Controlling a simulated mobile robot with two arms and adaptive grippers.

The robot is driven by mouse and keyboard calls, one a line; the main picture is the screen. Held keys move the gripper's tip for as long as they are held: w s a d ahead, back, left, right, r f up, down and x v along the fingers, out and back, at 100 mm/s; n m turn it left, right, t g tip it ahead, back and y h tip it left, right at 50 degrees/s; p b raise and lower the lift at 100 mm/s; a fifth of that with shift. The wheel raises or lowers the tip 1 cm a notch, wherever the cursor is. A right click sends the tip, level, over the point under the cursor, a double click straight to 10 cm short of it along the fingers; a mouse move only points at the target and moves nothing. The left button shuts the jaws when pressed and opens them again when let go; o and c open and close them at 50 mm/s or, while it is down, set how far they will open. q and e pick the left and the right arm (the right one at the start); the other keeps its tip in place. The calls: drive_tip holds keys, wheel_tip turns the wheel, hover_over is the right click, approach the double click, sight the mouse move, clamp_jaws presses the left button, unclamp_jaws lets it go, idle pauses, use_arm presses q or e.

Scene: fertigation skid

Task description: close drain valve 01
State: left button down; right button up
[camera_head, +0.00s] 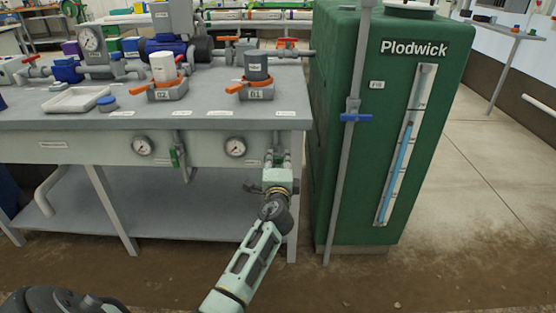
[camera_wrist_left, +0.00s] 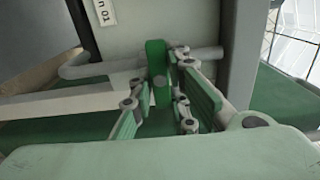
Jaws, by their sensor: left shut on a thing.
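Drain valve 01 is at the right end of the bench front, mostly hidden behind my left gripper (camera_head: 278,160) in the head view. In the left wrist view its green handle (camera_wrist_left: 156,70) stands upright in front of a grey pipe, below a label ending in "01". My left gripper (camera_wrist_left: 170,92), with green-padded fingers, is shut on this handle. The exact contact and the valve's inner state are hard to make out. My right gripper is not in view.
A second green-handled valve (camera_head: 177,157) hangs under the bench front between two gauges. A green Plodwick tank (camera_head: 345,130) stands close on the right. The floor further right is clear.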

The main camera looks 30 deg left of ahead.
use_arm(q)
drive_tip(key=shift+w+d+r, duration=0.1)
drive_tip(key=shift+r, duration=0.2)
drive_tip(key=c, duration=1.7)
unclamp_jaws()
drive_tip(key=shift+f, duration=0.2)
drive_tip(key=v, duration=1.2)
